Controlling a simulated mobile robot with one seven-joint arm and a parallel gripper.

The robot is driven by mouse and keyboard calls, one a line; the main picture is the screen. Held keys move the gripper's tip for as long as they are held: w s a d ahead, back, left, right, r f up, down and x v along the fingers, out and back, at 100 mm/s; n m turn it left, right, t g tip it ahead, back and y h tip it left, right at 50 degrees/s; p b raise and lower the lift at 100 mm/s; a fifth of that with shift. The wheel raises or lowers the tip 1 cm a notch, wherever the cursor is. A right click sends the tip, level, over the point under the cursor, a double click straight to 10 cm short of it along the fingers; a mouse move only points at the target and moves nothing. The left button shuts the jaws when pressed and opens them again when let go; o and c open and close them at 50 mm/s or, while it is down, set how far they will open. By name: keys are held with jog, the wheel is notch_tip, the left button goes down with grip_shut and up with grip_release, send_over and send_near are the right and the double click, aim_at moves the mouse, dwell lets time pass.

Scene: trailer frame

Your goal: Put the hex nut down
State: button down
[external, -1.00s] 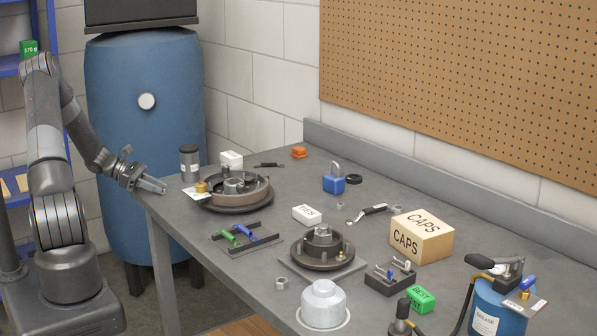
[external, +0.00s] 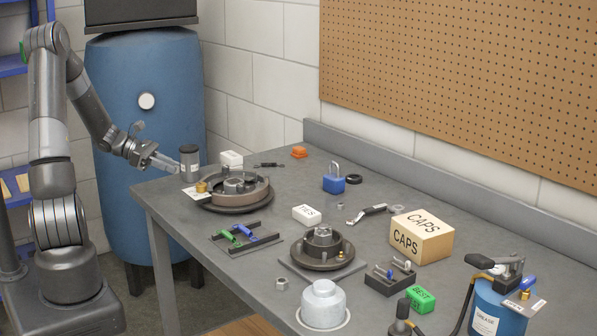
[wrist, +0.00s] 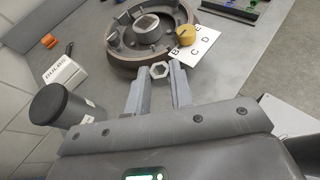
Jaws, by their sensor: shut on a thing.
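The hex nut (wrist: 159,70) is a small pale metal ring with a six-sided hole, held between the fingertips of my gripper (wrist: 157,78) in the wrist view. Past it are the brake drum assembly (wrist: 140,32) and a white card with letters (wrist: 200,47). In the external view my gripper (external: 168,163) reaches over the far left corner of the grey table (external: 165,205), beside the dark canister (external: 189,160). The held nut is too small to make out there. Another hex nut (external: 281,283) lies on the near part of the table.
The brake drum (external: 235,190) stands just right of my gripper, with a brass knob (external: 202,187) on the card at its left. A tray with green and blue tools (external: 246,238) lies nearer. The table's left front strip is bare.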

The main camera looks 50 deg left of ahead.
jog(key=w+d+r, duration=0.1)
jog(key=w+d, duration=0.3)
jog(key=w, duration=0.1)
jog(key=w+d+r, duration=0.1)
jog(key=w+d, duration=0.3)
jog(key=w, duration=0.1)
jog(key=w+d+r, duration=0.1)
jog(key=w+d, duration=0.4)
jog(key=w, duration=0.1)
jog(key=shift+r, duration=0.1)
jog(key=w+d+r, duration=0.1)
jog(key=w+d, duration=0.4)
jog(key=d, duration=0.4)
jog(key=w+d+r, duration=0.1)
jog(key=w+d, duration=0.5)
jog(key=d, duration=0.2)
jog(key=s+d+r+m+g+h, duration=0.1)
jog(key=d+r, duration=0.1)
jog(key=d, duration=1.8)
jog(key=s+d+r+m+g, duration=0.1)
jog(key=d+r, duration=0.1)
jog(key=d, duration=1.7)
send_over(419, 226)
jog(key=shift+t+h, duration=0.3)
jog(key=f, duration=0.6)
jog(key=shift+s+d+f, duration=0.1)
jog(key=shift+s+f, duration=0.2)
jog(key=shift+w+f, duration=0.15)
jog(key=shift+f, duration=1.9)
